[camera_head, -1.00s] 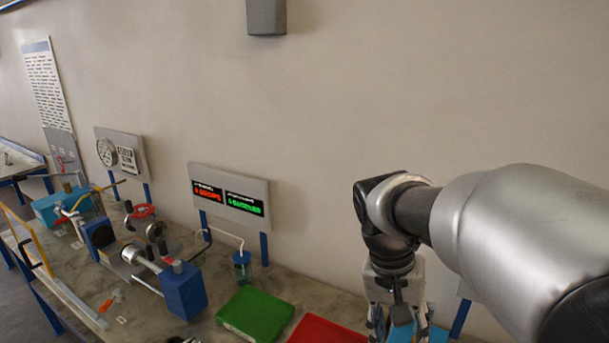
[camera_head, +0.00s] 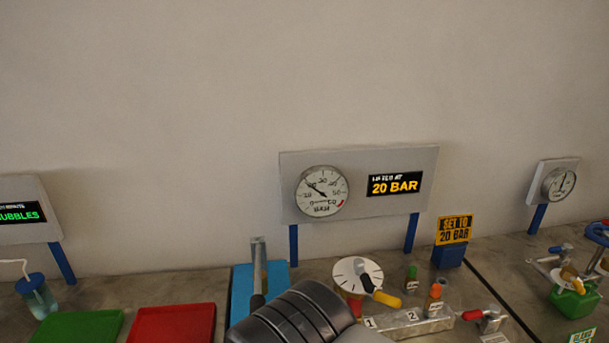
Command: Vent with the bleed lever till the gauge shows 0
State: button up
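A round white gauge (camera_head: 322,192) hangs on a grey panel in the head view. Its black needle points up and left, at about the 20 mark, not at 0. Below stands a white disc (camera_head: 358,275) with a black-and-yellow handle (camera_head: 379,290). To its right, a small fitting carries a red-tipped lever (camera_head: 472,315). I cannot tell for certain which handle is the bleed lever. A dark ribbed part of my arm covers the bottom middle of the view. My gripper is not visible.
A display (camera_head: 394,184) beside the gauge reads 20 BAR. A blue block (camera_head: 241,285) with an upright grey post (camera_head: 259,262) stands left of the disc. Red (camera_head: 172,322) and green (camera_head: 80,327) trays lie left.

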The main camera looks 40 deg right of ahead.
aim_at(493, 310)
jog(key=z, duration=2.7)
